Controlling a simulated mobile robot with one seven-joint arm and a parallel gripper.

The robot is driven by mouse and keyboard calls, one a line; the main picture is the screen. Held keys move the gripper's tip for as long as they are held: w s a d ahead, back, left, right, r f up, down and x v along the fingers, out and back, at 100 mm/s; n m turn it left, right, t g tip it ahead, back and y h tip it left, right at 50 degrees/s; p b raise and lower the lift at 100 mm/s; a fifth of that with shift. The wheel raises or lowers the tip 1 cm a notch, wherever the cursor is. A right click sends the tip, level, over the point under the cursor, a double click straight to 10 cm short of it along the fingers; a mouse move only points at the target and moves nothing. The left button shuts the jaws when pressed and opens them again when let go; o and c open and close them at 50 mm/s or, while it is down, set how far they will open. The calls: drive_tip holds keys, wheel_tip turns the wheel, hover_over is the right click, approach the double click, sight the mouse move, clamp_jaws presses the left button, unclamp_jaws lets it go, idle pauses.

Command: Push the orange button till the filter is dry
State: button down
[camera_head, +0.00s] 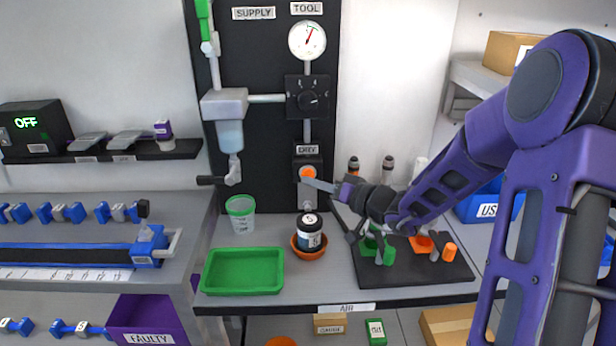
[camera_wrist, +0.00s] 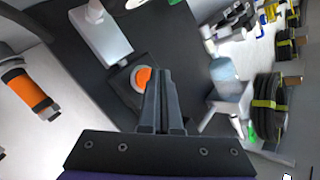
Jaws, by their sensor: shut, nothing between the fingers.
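The orange button (camera_head: 308,172) sits on a dark box under the DRY label on the black panel. It also shows in the wrist view (camera_wrist: 142,78). My gripper (camera_head: 312,182) is shut and empty, with its fingertips right at the button in the head view. In the wrist view the shut fingers (camera_wrist: 160,72) overlap the button's right edge. I cannot tell whether they touch it or press it in. The filter unit with its translucent bowl (camera_head: 230,136) hangs on the panel left of the button. The bowl also shows in the wrist view (camera_wrist: 226,70).
A gauge (camera_head: 307,40) and a black knob (camera_head: 308,98) are above the button. Below stand a clear green-rimmed cup (camera_head: 241,222), a green tray (camera_head: 243,284) and a dark jar (camera_head: 309,232) in an orange dish. A black mat with small parts lies under my arm.

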drive_tip(key=shift+w+b, duration=0.75)
drive_tip(key=shift+b, duration=0.2)
idle(0.8)
drive_tip(key=shift+s+b, duration=0.85)
drive_tip(key=shift+s+b, duration=0.6)
drive_tip(key=shift+s, duration=1.9)
